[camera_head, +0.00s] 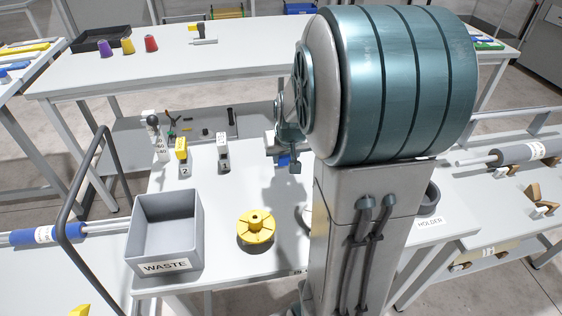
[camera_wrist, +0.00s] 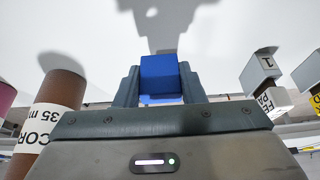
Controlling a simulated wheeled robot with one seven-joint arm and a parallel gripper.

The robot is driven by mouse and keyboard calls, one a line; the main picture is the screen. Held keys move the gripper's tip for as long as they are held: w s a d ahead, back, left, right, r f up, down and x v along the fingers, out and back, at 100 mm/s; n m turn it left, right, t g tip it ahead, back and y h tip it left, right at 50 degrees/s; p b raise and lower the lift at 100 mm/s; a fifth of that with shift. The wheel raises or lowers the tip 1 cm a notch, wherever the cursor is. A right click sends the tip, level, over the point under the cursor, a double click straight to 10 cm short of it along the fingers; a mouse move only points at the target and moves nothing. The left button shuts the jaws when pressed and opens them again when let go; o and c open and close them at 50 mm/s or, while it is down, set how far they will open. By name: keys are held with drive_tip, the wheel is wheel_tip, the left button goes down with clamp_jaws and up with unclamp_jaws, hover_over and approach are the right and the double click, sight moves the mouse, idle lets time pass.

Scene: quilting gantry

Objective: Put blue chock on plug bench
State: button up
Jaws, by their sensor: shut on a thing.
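The blue chock (camera_wrist: 158,78) is a small blue block between the two fingers of my gripper (camera_wrist: 158,88), which is shut on it in the wrist view. In the head view my gripper (camera_head: 290,166) is over the middle white bench (camera_head: 215,262), and a bit of the chock's blue (camera_head: 283,160) shows beside it. My arm hides part of the bench and the chock. The chock appears held above the white surface, with the gripper's shadow on it. No label reading plug bench is legible, so I cannot tell which bench that is.
A grey WASTE bin (camera_head: 166,232), a yellow spoked wheel (camera_head: 256,229) and small labelled holders (camera_head: 223,155) stand on the middle bench. A back table (camera_head: 170,66) carries coloured cones (camera_head: 127,46) and a black tray (camera_head: 100,39). Bare bench surface shows around the wheel.

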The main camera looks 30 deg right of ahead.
sight(286, 164)
drive_tip(key=shift+w+f+b, duration=0.1)
drive_tip(key=shift+f+b, duration=0.2)
drive_tip(key=shift+f, duration=1.75)
drive_tip(key=shift+f, duration=0.25)
drive_tip(key=o, duration=1)
drive_tip(key=shift+r, duration=0.1)
drive_tip(key=shift+r, duration=0.1)
drive_tip(key=shift+r, duration=0.2)
drive_tip(key=p+v, duration=0.2)
drive_tip(key=v, duration=1)
drive_tip(key=s+a+n, duration=0.1)
drive_tip(key=s+a, duration=0.3)
drive_tip(key=s+a+n+g+y, duration=0.1)
drive_tip(key=s+a, duration=0.3)
drive_tip(key=s+a+f+n+g, duration=0.1)
drive_tip(key=s+a, duration=0.3)
drive_tip(key=shift+s+a, duration=0.15)
drive_tip(key=shift+a, duration=0.1)
